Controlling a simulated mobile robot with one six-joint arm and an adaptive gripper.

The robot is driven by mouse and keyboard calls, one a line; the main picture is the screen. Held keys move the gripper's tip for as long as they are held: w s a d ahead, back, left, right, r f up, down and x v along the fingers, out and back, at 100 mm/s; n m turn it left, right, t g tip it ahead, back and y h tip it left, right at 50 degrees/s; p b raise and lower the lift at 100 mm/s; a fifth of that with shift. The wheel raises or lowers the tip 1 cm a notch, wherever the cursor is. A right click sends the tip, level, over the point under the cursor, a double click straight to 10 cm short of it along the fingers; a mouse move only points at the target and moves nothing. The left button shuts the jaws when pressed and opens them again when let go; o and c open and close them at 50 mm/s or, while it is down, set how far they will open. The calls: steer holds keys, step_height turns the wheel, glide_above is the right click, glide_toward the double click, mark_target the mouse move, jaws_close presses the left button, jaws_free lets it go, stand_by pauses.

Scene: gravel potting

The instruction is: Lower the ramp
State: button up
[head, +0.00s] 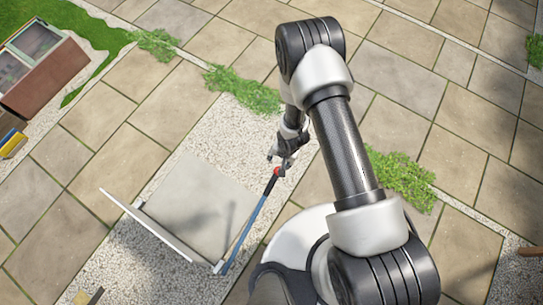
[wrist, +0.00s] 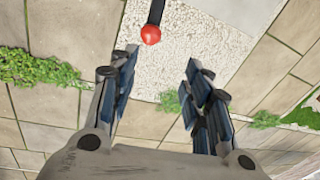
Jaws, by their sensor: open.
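A square grey slab (head: 205,195) shows on the gravel in the head view, with a long thin pale panel (head: 158,232) along its lower-left side. Which of these is the ramp, I cannot tell for sure. A lever with a blue shaft (head: 243,236) and black upper part runs along the slab's right side and ends in a red ball knob (head: 277,171). My gripper (head: 283,160) is close to the knob. In the wrist view, my gripper (wrist: 160,72) is open and empty. The red knob (wrist: 151,35) lies just beyond the fingertips, nearer the left finger, not between the pads.
Paving stones (head: 410,70) surround a pale gravel strip (head: 235,125). Low green plants (head: 243,90) grow along it. A brown box with glass panes (head: 45,65) stands at upper left, and a yellow and blue object (head: 12,143) lies below it.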

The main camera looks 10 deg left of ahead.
glide_above(272, 183)
steer(key=d, duration=0.2)
step_height(272, 183, down, 6)
steer(key=shift+g, duration=0.3)
steer(key=f+b, duration=0.2)
steer(key=f, duration=0.3)
steer(key=a+f+b, duration=0.1)
steer(key=f+b, duration=0.1)
steer(key=f, duration=0.4)
steer(key=a+f+b, duration=0.1)
steer(key=f+b, duration=0.1)
steer(key=f, duration=0.4)
steer(key=shift+a+b, duration=0.1)
steer(key=shift+b, duration=0.25)
steer(key=shift+c, duration=0.4)
jaws_close()
